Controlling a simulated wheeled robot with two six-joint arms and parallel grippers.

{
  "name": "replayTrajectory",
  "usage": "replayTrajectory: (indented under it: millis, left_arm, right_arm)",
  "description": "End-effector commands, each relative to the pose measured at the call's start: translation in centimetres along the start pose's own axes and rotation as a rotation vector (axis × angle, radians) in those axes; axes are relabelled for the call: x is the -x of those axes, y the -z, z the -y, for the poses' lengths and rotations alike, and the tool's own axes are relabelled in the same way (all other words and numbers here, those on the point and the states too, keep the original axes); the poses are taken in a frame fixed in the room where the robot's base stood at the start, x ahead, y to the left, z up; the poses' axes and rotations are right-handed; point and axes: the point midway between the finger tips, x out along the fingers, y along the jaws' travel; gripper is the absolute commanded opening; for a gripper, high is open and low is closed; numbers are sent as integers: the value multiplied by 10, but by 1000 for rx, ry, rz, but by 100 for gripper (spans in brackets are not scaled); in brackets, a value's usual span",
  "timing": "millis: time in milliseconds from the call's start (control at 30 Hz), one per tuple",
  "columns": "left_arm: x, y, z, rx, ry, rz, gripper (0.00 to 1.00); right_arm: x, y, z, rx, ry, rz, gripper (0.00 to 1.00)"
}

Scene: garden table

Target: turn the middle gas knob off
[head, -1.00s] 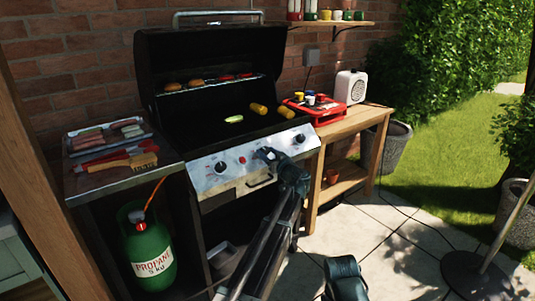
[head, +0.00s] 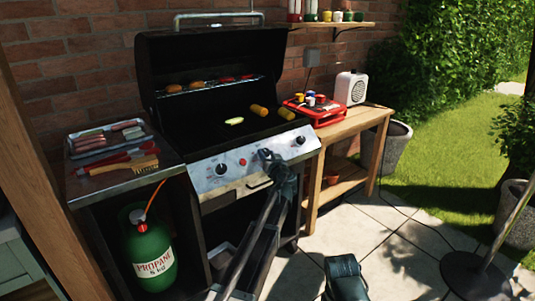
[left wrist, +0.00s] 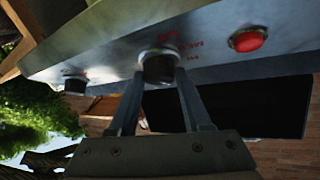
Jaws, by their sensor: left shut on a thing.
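The grill's steel front panel (head: 205,180) carries a left knob (head: 221,169), a red button (head: 242,162) and a right knob (head: 300,139). My left gripper (head: 265,155) is at the panel between the red button and the right knob, and it hides the middle knob in the head view. In the left wrist view, the dark middle knob (left wrist: 158,66) sits between my fingertips, which are shut on it. The red button (left wrist: 248,39) and another knob (left wrist: 75,84) flank it, clear of the fingers. The knob's pointer mark cannot be made out. My right gripper's fingers do not show.
A handle (head: 259,184) sits just below the gripper. The open grill holds corn (head: 259,110) and other food. A green propane bottle (head: 152,255) stands below left, and a wooden side table (head: 350,124) stands right. Paving in front of the side table is mostly clear.

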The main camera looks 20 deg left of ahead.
Motion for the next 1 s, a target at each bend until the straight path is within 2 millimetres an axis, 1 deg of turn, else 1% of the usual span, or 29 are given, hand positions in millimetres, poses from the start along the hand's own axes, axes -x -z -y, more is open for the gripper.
replayTrajectory:
  millis: [33,100,400,667,1000]
  left_arm:
    - [1,2,3,-23,-26,2,0]
    - [1,3,3,-58,-60,6,0]
    - [0,2,4,-165,-169,16,0]
    - [-1,2,3,-205,-209,20,0]
    - [-1,1,2,-210,-215,20,0]
  right_arm:
    - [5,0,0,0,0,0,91]
    - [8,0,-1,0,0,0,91]
    - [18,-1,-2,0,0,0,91]
    - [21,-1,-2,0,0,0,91]
    - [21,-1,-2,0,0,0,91]
